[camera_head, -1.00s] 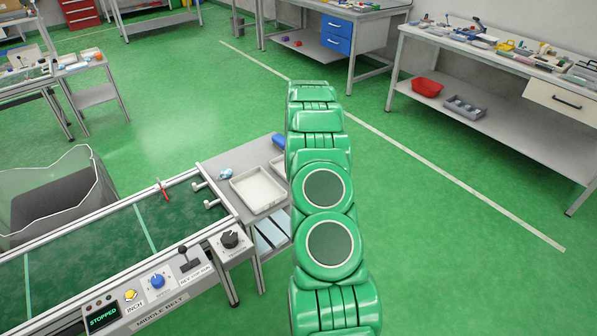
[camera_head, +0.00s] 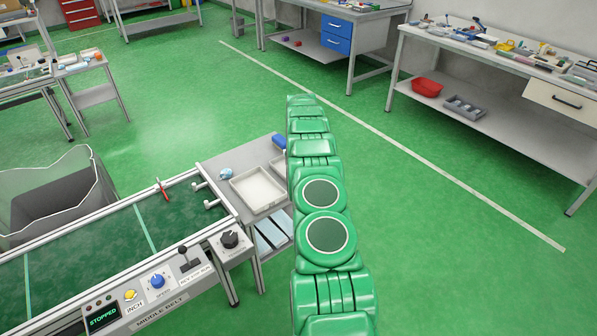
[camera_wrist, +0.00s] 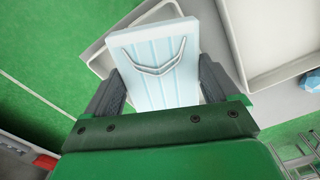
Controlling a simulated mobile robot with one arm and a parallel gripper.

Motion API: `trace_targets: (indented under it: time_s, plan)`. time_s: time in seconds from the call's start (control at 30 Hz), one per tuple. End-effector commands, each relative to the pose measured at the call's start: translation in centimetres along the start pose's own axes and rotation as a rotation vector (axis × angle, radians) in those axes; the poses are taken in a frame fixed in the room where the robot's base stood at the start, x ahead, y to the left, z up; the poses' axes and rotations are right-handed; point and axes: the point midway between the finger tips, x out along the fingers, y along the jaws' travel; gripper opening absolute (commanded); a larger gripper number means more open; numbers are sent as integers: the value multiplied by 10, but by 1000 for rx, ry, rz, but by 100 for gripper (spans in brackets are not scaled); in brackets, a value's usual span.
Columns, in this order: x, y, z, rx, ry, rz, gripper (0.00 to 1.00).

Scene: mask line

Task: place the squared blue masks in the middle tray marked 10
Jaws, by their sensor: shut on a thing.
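In the wrist view, my gripper (camera_wrist: 160,88) is shut on a pale blue, pleated, rectangular mask (camera_wrist: 150,60) with a white loop across it. The mask stands up between the two dark fingers. A white tray (camera_wrist: 262,72) lies at the upper right of that view, and part of another pale tray edge (camera_wrist: 152,14) shows behind the mask. In the head view, a white tray (camera_head: 234,187) stands on the small grey table past the belt's end. No number 10 is readable on any tray. My gripper is hidden behind my green arm in the head view.
A light blue crumpled item (camera_head: 226,174) and a blue object (camera_head: 279,140) lie on the small table. The stopped green belt (camera_head: 95,240) with its control panel (camera_head: 150,290) is at left. A grey bin (camera_head: 60,200) stands behind it. Floor right of my arm is clear.

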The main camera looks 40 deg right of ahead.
Motion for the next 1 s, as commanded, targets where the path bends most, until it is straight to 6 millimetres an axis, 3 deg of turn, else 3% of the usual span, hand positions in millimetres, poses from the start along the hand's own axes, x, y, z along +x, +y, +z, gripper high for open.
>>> trace_targets:
  time_s: [0.47, 1.0]
  plan:
    - [24, 4, -18, 1, -3, 0, 59]
    - [32, 5, -24, 1, -3, 0, 59]
